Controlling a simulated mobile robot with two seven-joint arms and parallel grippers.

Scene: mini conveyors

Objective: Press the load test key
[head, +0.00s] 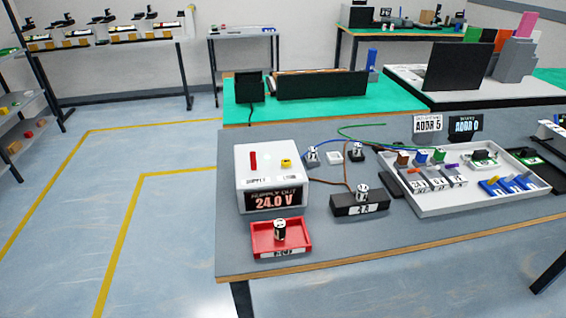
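A white power supply box (270,178) stands near the left end of the grey-topped workbench. Its front display (274,199) reads "SUPPLY OUT 24.0 V". On its sloped top are a tall red lever (253,160) over a label that seems to read "SUPPLY" and a small yellow key (286,163) over a smaller label, too small to read surely. The yellow key may be the load test key. Nothing touches either control. Neither of my grippers is in view.
A red tray (264,244) with a dark cylinder sits in front of the box. A black block (345,208) and wired small parts lie to its right. A white tray (445,204) of modules fills the bench's right side. The floor on the left is clear.

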